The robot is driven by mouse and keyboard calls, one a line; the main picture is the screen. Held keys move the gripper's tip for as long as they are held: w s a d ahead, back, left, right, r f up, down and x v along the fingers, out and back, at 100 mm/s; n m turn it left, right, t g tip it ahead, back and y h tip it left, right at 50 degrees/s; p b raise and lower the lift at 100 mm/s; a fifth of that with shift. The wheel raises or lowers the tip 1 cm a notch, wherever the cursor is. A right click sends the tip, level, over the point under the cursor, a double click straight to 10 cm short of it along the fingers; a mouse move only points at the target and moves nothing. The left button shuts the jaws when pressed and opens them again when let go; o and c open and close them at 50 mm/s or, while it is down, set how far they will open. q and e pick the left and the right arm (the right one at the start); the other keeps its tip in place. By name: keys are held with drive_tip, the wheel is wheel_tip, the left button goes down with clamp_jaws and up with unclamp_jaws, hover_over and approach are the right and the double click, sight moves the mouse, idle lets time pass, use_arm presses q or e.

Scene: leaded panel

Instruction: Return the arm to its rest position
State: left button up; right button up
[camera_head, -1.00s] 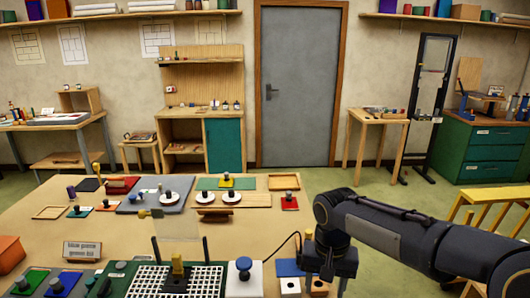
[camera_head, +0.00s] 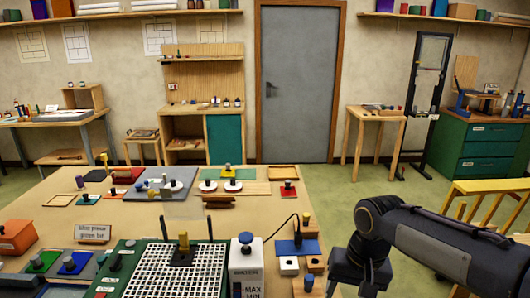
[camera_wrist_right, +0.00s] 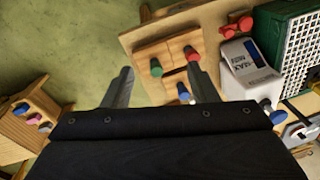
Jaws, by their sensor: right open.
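My right arm comes in from the right in the head view, with its gripper (camera_head: 360,274) hanging off the right side of the wooden worktable (camera_head: 335,240). In the right wrist view the two fingers of the right gripper (camera_wrist_right: 160,88) stand wide apart with nothing between them. Below them lie the green floor and the table's edge with small wooden blocks (camera_wrist_right: 180,52). My left gripper is not in view.
A white MAX/MIN box (camera_head: 246,265) with a blue knob stands near the table's front edge, beside a white grid on a green base (camera_head: 125,268). A blue pad (camera_head: 296,247) lies to its right. A yellow stool (camera_head: 490,188) stands at right. The floor between is free.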

drive_tip(key=s+d+f+t+y+b, duration=0.1)
drive_tip(key=s+d+f+t+b, duration=0.1)
drive_tip(key=s+f, duration=0.3)
drive_tip(key=s+d+f+t+y+b, duration=0.1)
drive_tip(key=s+f+b, duration=0.4)
drive_tip(key=s, duration=0.8)
drive_tip(key=shift+d+f+n+t+y, duration=0.3)
drive_tip(key=shift+d+n+t, duration=0.15)
drive_tip(key=shift+t, duration=0.55)
